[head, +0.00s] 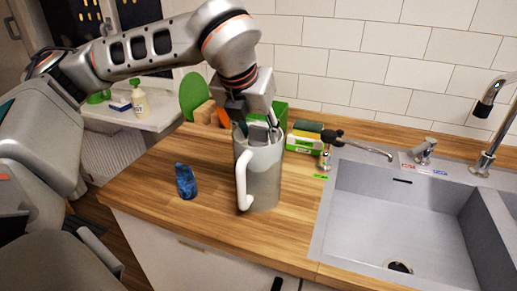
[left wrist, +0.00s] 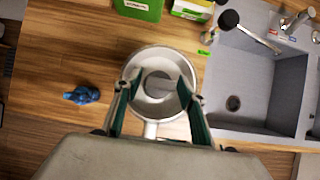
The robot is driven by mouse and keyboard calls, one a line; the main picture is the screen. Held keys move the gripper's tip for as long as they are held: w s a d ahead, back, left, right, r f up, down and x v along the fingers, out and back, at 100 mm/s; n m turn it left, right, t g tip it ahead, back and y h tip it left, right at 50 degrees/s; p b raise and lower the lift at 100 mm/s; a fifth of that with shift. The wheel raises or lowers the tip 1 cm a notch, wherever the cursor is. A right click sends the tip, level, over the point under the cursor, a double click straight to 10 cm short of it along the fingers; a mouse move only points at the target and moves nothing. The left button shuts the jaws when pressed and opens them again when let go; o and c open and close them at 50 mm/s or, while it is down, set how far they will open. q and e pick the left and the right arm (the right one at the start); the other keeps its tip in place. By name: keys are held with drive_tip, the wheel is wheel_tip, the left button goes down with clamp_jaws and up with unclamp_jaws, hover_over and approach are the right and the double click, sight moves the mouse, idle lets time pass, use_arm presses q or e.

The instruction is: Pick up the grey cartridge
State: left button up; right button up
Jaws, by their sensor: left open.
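A grey jug (head: 262,180) with a white handle stands upright on the wooden counter. In the left wrist view I look down into the jug (left wrist: 140,62). A round grey piece, which looks like the grey cartridge (left wrist: 158,84), shows inside it near the middle; its lower part is hidden. My left gripper (head: 258,130) points down at the jug's mouth. In the left wrist view its open fingers (left wrist: 156,92) stand on either side of the cartridge, and I cannot tell whether they touch it. My right gripper is not in view.
A small dark-blue object (head: 186,182) stands on the counter left of the jug. A green box (head: 279,112) and a yellow-green sponge pack (head: 304,141) are behind. A dark-headed tap (head: 333,137) and the sink (head: 400,210) are to the right.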

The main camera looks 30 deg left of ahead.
use_arm(q)
drive_tip(key=shift+w+f, duration=0.2)
drive_tip(key=shift+f, duration=0.1)
drive_tip(key=c, duration=0.9)
drive_tip(key=shift+r, duration=0.1)
